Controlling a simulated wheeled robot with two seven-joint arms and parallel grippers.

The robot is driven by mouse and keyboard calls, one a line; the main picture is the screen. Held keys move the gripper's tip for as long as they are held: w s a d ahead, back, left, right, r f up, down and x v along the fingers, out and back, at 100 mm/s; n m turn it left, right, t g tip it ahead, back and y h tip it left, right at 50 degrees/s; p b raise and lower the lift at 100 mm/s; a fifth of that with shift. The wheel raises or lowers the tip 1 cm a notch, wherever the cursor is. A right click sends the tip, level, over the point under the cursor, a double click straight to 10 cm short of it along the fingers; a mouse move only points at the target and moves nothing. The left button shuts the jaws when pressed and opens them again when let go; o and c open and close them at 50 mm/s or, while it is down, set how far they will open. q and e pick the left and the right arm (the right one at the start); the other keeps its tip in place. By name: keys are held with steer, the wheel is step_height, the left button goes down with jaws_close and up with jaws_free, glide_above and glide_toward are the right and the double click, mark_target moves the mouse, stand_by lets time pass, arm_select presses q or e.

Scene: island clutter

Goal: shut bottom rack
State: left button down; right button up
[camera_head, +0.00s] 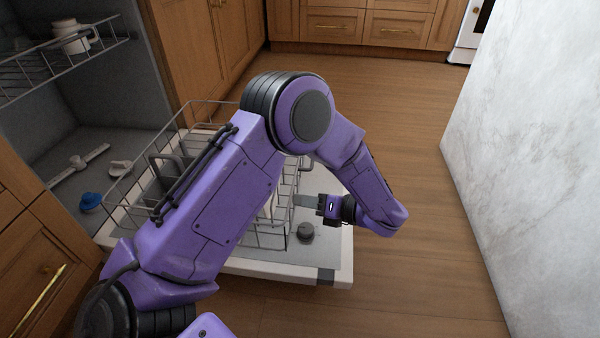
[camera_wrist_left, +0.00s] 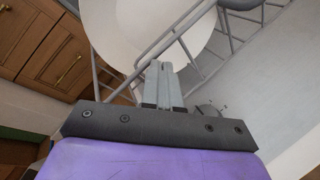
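The bottom rack (camera_head: 286,232) is a grey wire basket pulled out over the lowered dishwasher door (camera_head: 250,268). My left arm hides much of the rack in the head view. My left gripper (camera_head: 308,200) is at the rack's outer end, pointing left toward it. In the left wrist view the two grey fingers (camera_wrist_left: 163,84) are together, with no object seen between them. Rack wires (camera_wrist_left: 180,38) pass close to the fingertips; I cannot tell whether they touch. A white round dish (camera_wrist_left: 135,30) shows among the wires. My right gripper is not in view.
The upper rack (camera_head: 60,65) holds a white mug (camera_head: 70,37). A spray arm (camera_head: 78,162) and a blue cap (camera_head: 90,201) are on the tub floor. Wooden cabinets (camera_head: 205,50) stand behind. A marble island side (camera_head: 540,150) is at right, with clear floor (camera_head: 420,140) before it.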

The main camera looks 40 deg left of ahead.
arm_select(q)
steer(key=shift+s+a+f, duration=0.1)
steer(key=shift+a+f, duration=0.05)
steer(key=shift+a, duration=0.25)
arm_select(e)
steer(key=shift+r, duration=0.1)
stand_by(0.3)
arm_select(q)
steer(key=s+a+p, duration=0.1)
steer(key=s+a, duration=0.1)
steer(key=a, duration=0.1)
steer(key=s+a+p, duration=0.1)
steer(key=a, duration=0.2)
steer(key=s+a+p, duration=0.1)
steer(key=s+a, duration=0.1)
steer(key=a, duration=0.1)
steer(key=shift+s, duration=0.3)
steer(key=shift+s+a+p, duration=0.35)
steer(key=shift+a+p, duration=0.05)
steer(key=shift+a, duration=0.2)
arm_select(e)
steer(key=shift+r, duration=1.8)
